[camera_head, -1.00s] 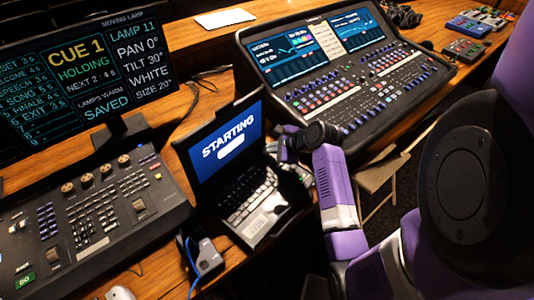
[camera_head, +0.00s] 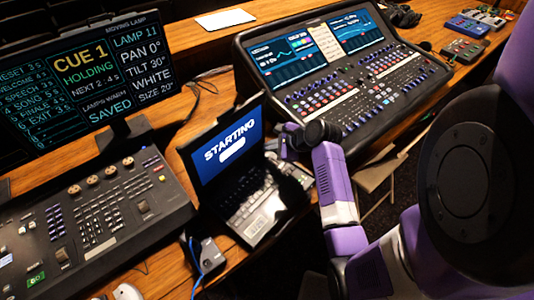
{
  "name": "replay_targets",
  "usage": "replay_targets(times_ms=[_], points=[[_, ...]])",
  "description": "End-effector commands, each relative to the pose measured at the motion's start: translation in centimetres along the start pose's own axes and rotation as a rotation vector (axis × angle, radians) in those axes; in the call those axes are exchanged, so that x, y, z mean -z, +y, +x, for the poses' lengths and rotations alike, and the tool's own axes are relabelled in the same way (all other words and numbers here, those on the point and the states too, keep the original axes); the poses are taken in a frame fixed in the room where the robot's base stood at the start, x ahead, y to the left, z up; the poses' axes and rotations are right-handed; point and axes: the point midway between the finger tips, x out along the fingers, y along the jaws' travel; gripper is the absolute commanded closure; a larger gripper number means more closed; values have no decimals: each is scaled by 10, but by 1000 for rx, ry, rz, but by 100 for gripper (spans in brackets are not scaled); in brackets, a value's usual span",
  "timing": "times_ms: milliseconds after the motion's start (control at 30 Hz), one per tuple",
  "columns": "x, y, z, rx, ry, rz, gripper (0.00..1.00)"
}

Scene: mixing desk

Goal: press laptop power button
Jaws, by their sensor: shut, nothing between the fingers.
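The laptop (camera_head: 238,178) stands open on the wooden desk in the middle of the head view. Its blue screen (camera_head: 233,148) reads "STARTING" above a white bar. The keyboard is partly visible, with its right part dark or covered. My gripper (camera_head: 284,183) is at the right side of the laptop's keyboard deck, pointing down. It is dark and small here, and its fingers are shut and empty. The power button cannot be made out, and whether the fingertips touch the laptop cannot be told.
A lighting console (camera_head: 95,215) stands left of the laptop, below a cue monitor (camera_head: 85,75). A large mixing desk (camera_head: 350,75) stands behind and to the right. A small grey box (camera_head: 206,256) with a blue cable sits near the laptop's front left corner.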

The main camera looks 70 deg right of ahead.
Motion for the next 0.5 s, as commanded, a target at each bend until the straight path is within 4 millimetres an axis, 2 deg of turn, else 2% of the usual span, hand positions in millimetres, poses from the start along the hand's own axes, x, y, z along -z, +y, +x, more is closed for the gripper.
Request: replay_targets(times_ms=[100,500], points=[[-8,-7,-10,0,0,0,100],[-20,-21,-28,0,0,1,100]])
